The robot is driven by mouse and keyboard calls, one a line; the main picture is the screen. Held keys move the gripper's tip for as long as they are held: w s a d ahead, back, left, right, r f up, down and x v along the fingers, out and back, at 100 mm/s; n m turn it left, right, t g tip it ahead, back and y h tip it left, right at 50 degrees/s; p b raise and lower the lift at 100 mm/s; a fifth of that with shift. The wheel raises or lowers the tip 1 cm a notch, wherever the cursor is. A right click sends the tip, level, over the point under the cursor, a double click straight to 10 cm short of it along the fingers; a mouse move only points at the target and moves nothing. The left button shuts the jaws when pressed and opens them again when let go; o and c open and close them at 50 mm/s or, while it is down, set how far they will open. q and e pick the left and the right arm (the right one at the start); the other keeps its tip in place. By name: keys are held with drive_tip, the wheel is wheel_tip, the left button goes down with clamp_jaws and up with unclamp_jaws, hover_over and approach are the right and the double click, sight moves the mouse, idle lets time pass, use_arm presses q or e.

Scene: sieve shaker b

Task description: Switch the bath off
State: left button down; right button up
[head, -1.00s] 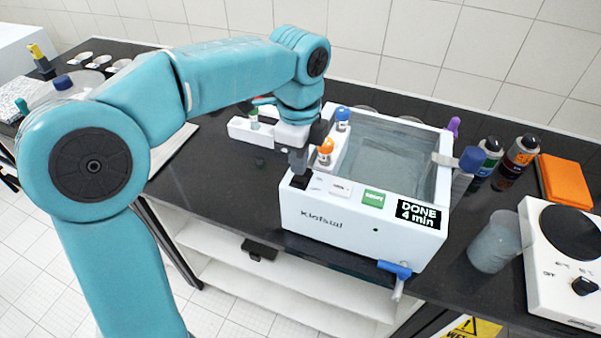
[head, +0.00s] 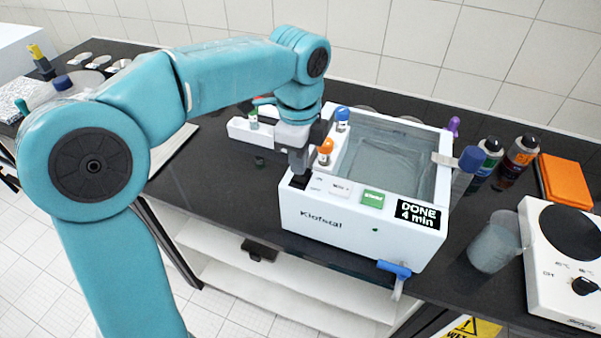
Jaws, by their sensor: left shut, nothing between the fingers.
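The bath (head: 312,216) is a white box with a water-filled basin (head: 388,160), standing on the black bench. Its front panel has a black switch (head: 299,182) at the left end, a white button (head: 340,188), a green button (head: 372,198) and a black display (head: 418,214) reading "DONE 4 min". My left gripper (head: 298,170) is shut and empty, pointing down at the black switch. Its tips are at or just above the switch; I cannot tell whether they touch, and they hide part of it. My right gripper is not in view.
Orange-capped (head: 325,150) and blue-capped (head: 342,118) tubes stand at the basin's left edge, close to my gripper. A blue-handled tap (head: 394,268) sticks out at the front. A beaker (head: 494,243) and a hotplate (head: 565,265) stand to the right.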

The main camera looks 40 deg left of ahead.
sight(299, 179)
use_arm(q)
drive_tip(key=shift+f+b, duration=0.85)
drive_tip(key=shift+f, duration=0.35)
idle(0.5)
drive_tip(key=shift+r, duration=0.1)
wheel_tip(299, 179, up, 7)
drive_tip(key=p, duration=0.6)
drive_tip(key=shift+p, duration=0.4)
